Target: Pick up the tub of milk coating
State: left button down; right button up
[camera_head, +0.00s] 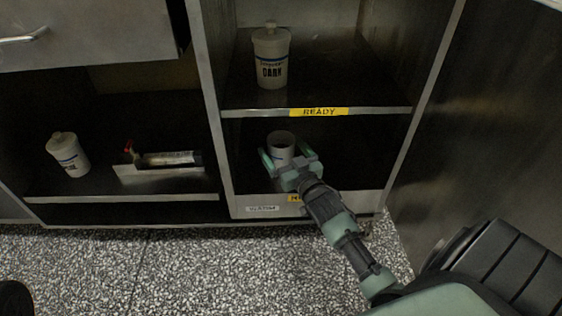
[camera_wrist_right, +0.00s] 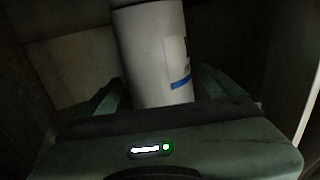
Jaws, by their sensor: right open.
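A white tub (camera_head: 281,139) stands on the lower shelf of the right-hand cabinet bay. It seems to have no lid, and its label is mostly hidden by my gripper. My right gripper (camera_head: 283,155) is open, with one finger on each side of the tub. In the right wrist view the tub (camera_wrist_right: 152,50) rises between the two fingers, with a blue band and part of a label showing. I cannot tell whether the fingers touch it. My left gripper is out of view.
A tub marked DARK (camera_head: 270,60) stands on the shelf above, behind a yellow READY label (camera_head: 319,112). Left bay: another white tub (camera_head: 68,154) and a tray-like item with a dark cylinder (camera_head: 160,163). The bay's side walls and upper shelf edge (camera_head: 375,110) surround my gripper.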

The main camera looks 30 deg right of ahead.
jog(key=shift+w, duration=0.6)
jog(key=c, duration=1.9)
jog(key=shift+r, duration=0.1)
